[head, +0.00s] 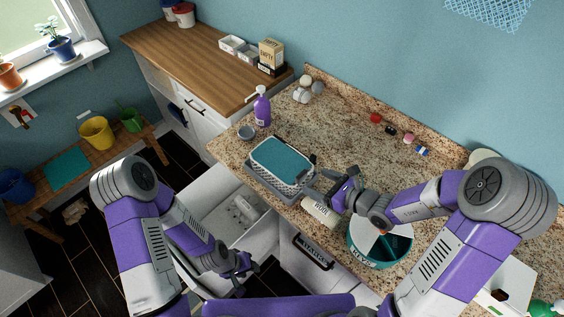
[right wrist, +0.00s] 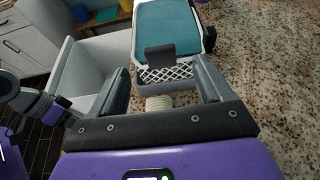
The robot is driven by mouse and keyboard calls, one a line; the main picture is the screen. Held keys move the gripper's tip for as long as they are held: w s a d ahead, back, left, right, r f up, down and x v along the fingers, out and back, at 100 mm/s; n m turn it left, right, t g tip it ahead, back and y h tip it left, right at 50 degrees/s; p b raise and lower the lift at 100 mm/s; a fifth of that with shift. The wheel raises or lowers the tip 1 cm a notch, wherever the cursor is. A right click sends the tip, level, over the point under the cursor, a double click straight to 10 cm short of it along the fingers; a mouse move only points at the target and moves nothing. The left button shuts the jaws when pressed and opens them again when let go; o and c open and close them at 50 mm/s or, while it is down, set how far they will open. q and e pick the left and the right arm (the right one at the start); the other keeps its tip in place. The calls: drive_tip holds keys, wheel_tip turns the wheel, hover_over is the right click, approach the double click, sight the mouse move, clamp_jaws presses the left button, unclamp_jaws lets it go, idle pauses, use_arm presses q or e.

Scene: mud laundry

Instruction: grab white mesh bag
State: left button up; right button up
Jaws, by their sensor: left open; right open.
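A white mesh bag or basket-like piece (head: 306,181) with a teal top sits on a grey tray on the granite counter. Its white lattice side (right wrist: 180,72) faces me in the right wrist view, with a dark tab in front of it. I cannot tell whether it is soft or rigid. My right gripper (head: 335,186) is open and empty, just beside its near right end. In the right wrist view the jaws (right wrist: 163,88) are apart, with the mesh side just ahead between them. My left gripper (head: 243,268) is open and empty, low in front of the cabinets.
An open drawer (head: 212,196) lies below the counter, left of the tray. A white labelled container (head: 321,213) and a teal round tub (head: 367,252) are close to my right arm. The counter's middle is clear.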

sight(304, 176)
drive_tip(key=x, duration=0.5)
drive_tip(key=shift+a+f, duration=0.2)
drive_tip(key=shift+f, duration=0.1)
drive_tip(key=shift+w, duration=0.25)
clamp_jaws()
drive_tip(key=shift+r, duration=0.1)
